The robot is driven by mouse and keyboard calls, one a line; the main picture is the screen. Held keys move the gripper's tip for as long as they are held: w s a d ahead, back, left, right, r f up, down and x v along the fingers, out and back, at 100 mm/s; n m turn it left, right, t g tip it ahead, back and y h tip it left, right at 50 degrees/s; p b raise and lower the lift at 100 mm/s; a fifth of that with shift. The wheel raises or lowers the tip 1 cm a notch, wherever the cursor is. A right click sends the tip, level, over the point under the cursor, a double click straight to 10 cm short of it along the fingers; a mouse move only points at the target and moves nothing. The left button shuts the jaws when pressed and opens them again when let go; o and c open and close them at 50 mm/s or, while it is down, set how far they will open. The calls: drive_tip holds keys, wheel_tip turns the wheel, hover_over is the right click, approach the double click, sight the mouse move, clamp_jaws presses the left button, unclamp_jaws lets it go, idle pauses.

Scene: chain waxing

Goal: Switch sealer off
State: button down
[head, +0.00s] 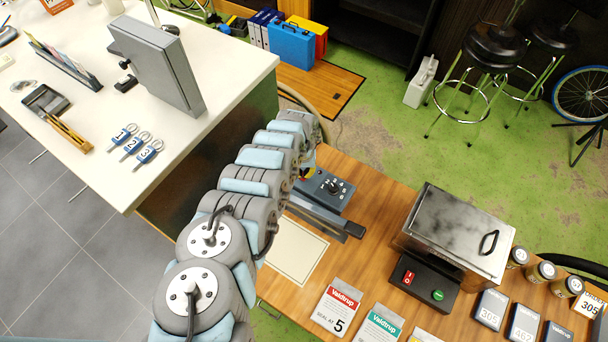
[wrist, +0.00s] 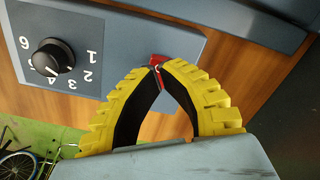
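The sealer (head: 318,201) is a blue-grey unit on the wooden table, with a long bar at its front. In the wrist view its control panel (wrist: 110,30) shows a black dial (wrist: 53,57) with numbers around it. A red switch (wrist: 157,61) shows at the panel's edge, partly hidden by my fingertips. My gripper (wrist: 158,70) has yellow ribbed fingers with black inner pads, and the tips meet right at the switch. I cannot tell whether they touch it or which way it is set. In the head view my arm hides most of the gripper (head: 308,173).
A metal wax heater (head: 458,232) with red and green buttons stands right of the sealer. Seal bags (head: 338,309), tins and weights lie along the table. A pale mat (head: 297,250) lies before the sealer. A white counter (head: 60,120) is at left.

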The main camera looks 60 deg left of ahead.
drive_tip(key=shift+f+b, duration=0.7)
drive_tip(key=shift+f, duration=0.25)
idle(0.6)
drive_tip(key=shift+r, duration=0.15)
wheel_tip(320, 180, up, 7)
drive_tip(key=p, duration=0.7)
drive_tip(key=shift+a, duration=0.1)
drive_tip(key=shift+w, duration=0.1)
idle(0.6)
